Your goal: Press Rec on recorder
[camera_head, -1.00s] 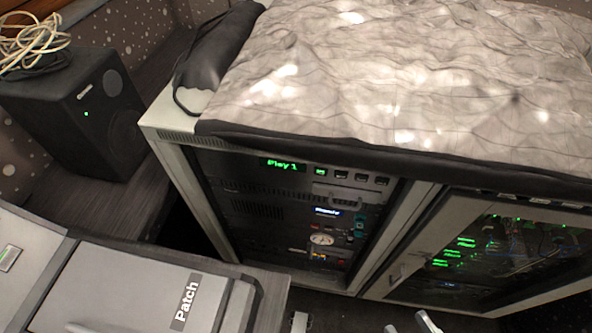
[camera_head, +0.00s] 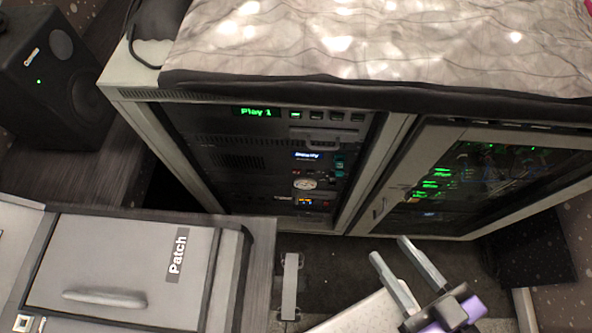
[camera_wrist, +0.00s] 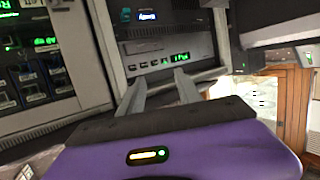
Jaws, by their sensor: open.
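The rack's left bay holds a unit with a green "Play 1" display (camera_head: 256,112) and a row of small square buttons (camera_head: 327,116) to its right. Below it is a unit with a small blue-lit display (camera_head: 306,155). I cannot read a Rec label on any button. My gripper (camera_head: 389,249) is open and empty, low in front of the rack and apart from it. In the wrist view, my gripper (camera_wrist: 159,84) points toward the rack, and the green display (camera_wrist: 180,57) appears upside down beyond the fingertips.
A glass-fronted bay (camera_head: 470,185) with green lights is on the right. A crumpled cover (camera_head: 400,45) lies on the rack top. A grey "Patch" cabinet (camera_head: 120,265) stands at the left front, a black speaker (camera_head: 50,85) behind it. Dark floor lies before the rack.

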